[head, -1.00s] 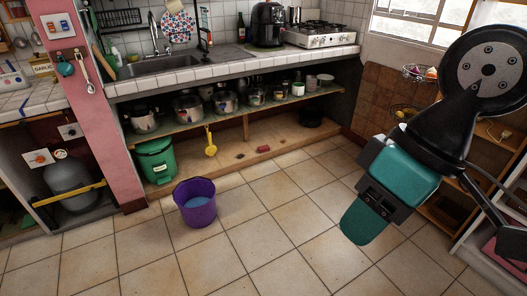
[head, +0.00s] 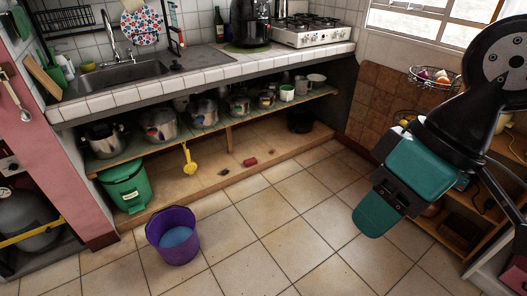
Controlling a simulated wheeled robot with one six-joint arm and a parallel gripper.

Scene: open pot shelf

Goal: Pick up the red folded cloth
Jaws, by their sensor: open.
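A small red folded cloth (head: 250,162) lies on the wooden bottom board (head: 285,152) of the open shelf under the counter, right of the middle. My gripper (head: 372,214) shows at the right, teal and black, held up in front of the floor. It is well apart from the cloth, to its right and nearer to me.
A purple bucket (head: 172,238) with bluish contents stands on the floor at the left front. A green lidded bin (head: 126,188) and a yellow scoop (head: 189,160) are left of the cloth. Pots line the shelf (head: 215,125) above. The tiled floor (head: 270,235) between is clear.

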